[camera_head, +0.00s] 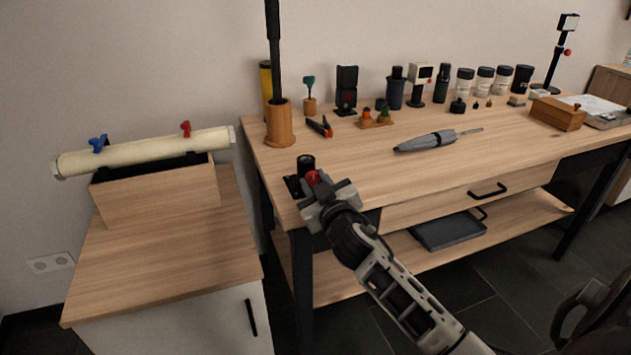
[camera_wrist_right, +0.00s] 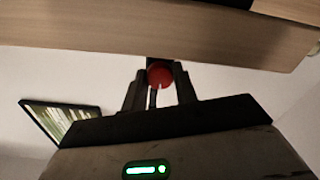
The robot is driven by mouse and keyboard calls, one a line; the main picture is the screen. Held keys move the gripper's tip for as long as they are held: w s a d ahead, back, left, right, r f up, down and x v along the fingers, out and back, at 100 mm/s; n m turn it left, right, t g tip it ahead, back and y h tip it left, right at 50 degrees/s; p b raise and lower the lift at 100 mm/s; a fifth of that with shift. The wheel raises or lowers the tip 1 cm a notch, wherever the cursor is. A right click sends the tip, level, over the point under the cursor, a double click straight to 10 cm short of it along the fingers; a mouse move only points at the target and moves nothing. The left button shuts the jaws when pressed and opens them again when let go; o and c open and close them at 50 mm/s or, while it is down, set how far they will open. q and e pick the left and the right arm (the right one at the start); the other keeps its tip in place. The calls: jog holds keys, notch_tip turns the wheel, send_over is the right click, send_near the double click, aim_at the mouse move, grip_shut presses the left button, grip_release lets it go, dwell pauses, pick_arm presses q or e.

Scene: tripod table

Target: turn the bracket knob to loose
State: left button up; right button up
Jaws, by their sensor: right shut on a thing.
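The bracket knob is a small red ball-like knob (camera_head: 313,178) on a black bracket (camera_head: 294,186) at the left front corner of the table (camera_head: 370,165). A short black cylinder (camera_head: 306,163) stands just behind it. My right gripper (camera_head: 318,187) reaches up from the lower right and is shut on the knob. In the right wrist view the red knob (camera_wrist_right: 160,75) sits between the two dark fingers (camera_wrist_right: 160,88), below the table edge. The left gripper is not in view.
A wooden cup (camera_head: 279,124) with a black pole stands behind the bracket. A grey pointed tool (camera_head: 426,142) lies mid-table. Bottles and jars line the back. A low cabinet (camera_head: 165,250) at left carries a wooden box (camera_head: 160,192) with a cream tube on it. The table's front middle is clear.

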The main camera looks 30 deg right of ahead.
jog(key=n+p, duration=0.1)
jog(key=n, duration=0.2)
jog(key=shift+n, duration=0.3)
jog(key=n, duration=0.2)
jog(key=shift+n+p, duration=0.3)
jog(key=shift+p, duration=0.1)
jog(key=n, duration=0.2)
jog(key=shift+n+p, duration=0.3)
jog(key=shift+n, duration=0.1)
jog(key=n+p, duration=0.1)
jog(key=n, duration=0.3)
jog(key=shift+n, duration=0.3)
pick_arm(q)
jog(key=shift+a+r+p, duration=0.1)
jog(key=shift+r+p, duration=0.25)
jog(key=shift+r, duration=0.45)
pick_arm(e)
jog(key=shift+n, duration=2)
jog(key=o, duration=1)
jog(key=shift+c, duration=0.2)
